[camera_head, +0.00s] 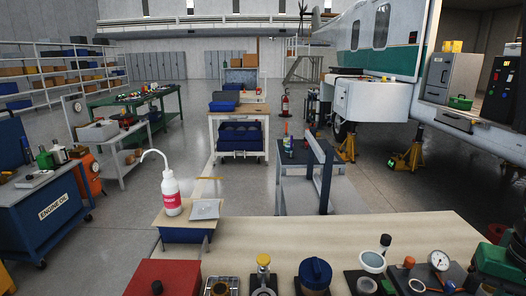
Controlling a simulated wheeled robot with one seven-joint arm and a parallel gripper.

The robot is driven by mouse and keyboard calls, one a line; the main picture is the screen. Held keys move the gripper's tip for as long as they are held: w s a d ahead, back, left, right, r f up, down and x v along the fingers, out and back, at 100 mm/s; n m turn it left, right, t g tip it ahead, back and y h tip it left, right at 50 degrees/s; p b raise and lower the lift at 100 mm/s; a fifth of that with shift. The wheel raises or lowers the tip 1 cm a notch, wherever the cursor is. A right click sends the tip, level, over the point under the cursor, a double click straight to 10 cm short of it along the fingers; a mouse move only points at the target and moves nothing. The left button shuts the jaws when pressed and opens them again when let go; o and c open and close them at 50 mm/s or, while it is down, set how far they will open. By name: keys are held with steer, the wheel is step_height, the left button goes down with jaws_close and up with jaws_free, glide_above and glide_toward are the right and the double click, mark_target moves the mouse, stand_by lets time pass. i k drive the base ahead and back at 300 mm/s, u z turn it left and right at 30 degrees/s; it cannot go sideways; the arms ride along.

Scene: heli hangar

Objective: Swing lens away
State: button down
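A round, pale lens in a white rim (372,261) is at the front right of the near workbench. It appears to sit over a small dark stand, and a black-topped knob or post (385,241) rises just behind it. A round fitting (367,286) shows directly below the lens, close to the bottom edge of the picture. How the lens joins its stand is too small to tell. My gripper is not in view.
The pale workbench (330,232) has a clear rear strip. Along its front stand a red box (163,278), a yellow-topped fitting (263,268), a blue-lidded jar (315,273), an orange-knobbed fitting (408,264), a dial gauge (439,261) and a green item (498,264).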

mark_target(370, 261)
steer(key=k, duration=0.5)
steer(key=u, duration=0.95)
steer(key=k, duration=0.85)
steer(key=z, duration=1.05)
steer(key=i, duration=0.5)
steer(key=u, duration=0.1)
